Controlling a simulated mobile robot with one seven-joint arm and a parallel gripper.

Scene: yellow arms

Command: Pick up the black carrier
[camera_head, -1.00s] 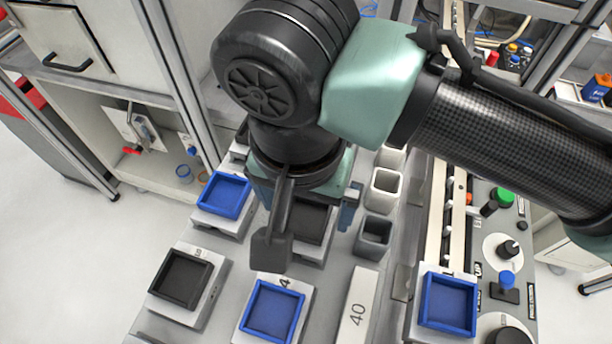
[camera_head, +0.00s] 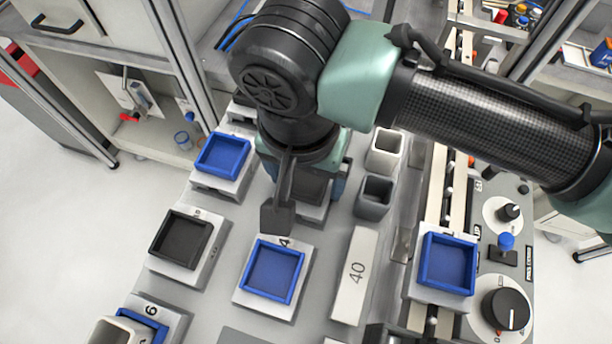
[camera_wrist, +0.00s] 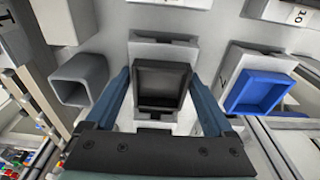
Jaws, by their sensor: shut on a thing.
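The black carrier (camera_wrist: 162,84) is a square open tray on a pale holder, between my two blue-grey fingers in the wrist view. My gripper (camera_wrist: 163,90) is shut on it. In the head view the same black carrier (camera_head: 313,190) is partly hidden under my wrist, and my gripper (camera_head: 308,188) is mostly hidden too. I cannot tell whether the carrier is clear of its holder. Another black carrier (camera_head: 181,239) sits on a holder to the front left.
Blue carriers stand on holders at the back left (camera_head: 223,156), the front (camera_head: 273,271) and the right (camera_head: 448,264). Square cups (camera_head: 375,196) stand just right of my gripper. A panel with knobs (camera_head: 506,308) is at the right.

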